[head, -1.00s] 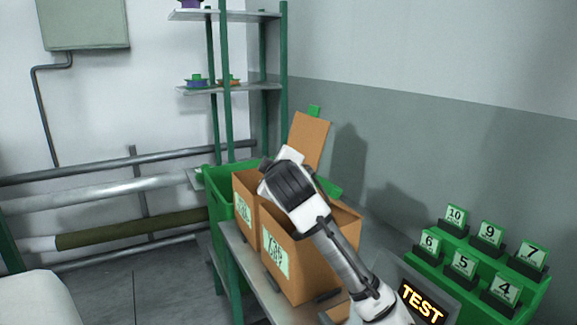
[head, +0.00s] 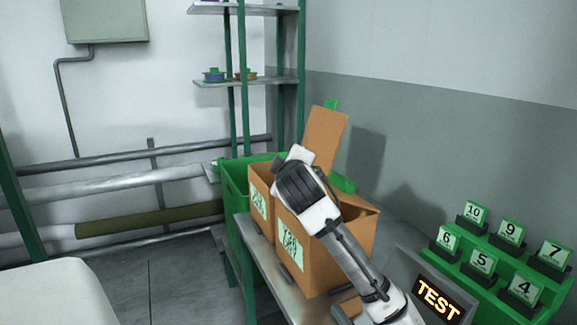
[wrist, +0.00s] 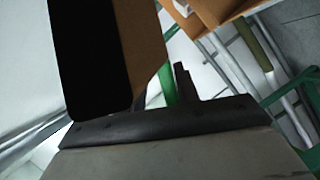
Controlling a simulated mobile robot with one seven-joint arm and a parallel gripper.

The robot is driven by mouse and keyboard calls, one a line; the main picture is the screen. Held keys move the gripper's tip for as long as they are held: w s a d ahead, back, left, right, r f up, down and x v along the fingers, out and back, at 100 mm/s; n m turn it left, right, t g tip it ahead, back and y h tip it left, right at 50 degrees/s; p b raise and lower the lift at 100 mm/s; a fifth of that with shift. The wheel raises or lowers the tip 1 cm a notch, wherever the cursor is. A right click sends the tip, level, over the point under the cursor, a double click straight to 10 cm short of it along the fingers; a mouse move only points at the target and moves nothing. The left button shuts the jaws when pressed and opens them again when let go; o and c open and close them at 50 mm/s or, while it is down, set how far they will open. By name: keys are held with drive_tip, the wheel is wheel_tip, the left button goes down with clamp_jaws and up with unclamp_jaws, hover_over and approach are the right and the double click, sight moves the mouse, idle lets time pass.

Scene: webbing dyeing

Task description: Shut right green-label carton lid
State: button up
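Two brown cartons with green labels stand side by side in the head view. The right carton (head: 334,263) is nearer, and its label (head: 291,247) faces front left. The left carton (head: 259,207) is partly hidden behind it. My gripper (head: 299,154) is over the cartons, mostly hidden by my wrist. In the wrist view, a brown panel (wrist: 145,48) shows beside a dark block; the finger opening is unclear.
The cartons stand on a metal table (head: 262,255). A green crate (head: 234,186) is behind them. A green rack of numbered tags (head: 497,262) and a TEST display (head: 438,300) are at right. A green-post shelf (head: 243,82) stands at the back.

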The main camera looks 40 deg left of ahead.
drive_tip(key=v, duration=0.7)
drive_tip(key=shift+d, duration=0.2)
drive_tip(key=shift+s+d+r, duration=0.1)
drive_tip(key=shift+s, duration=0.1)
drive_tip(key=p+v, duration=0.3)
drive_tip(key=v, duration=1.2)
drive_tip(key=shift+s+d+f, duration=0.15)
drive_tip(key=shift+s+f, duration=0.05)
idle(0.8)
drive_tip(key=shift+r, duration=0.2)
idle(0.4)
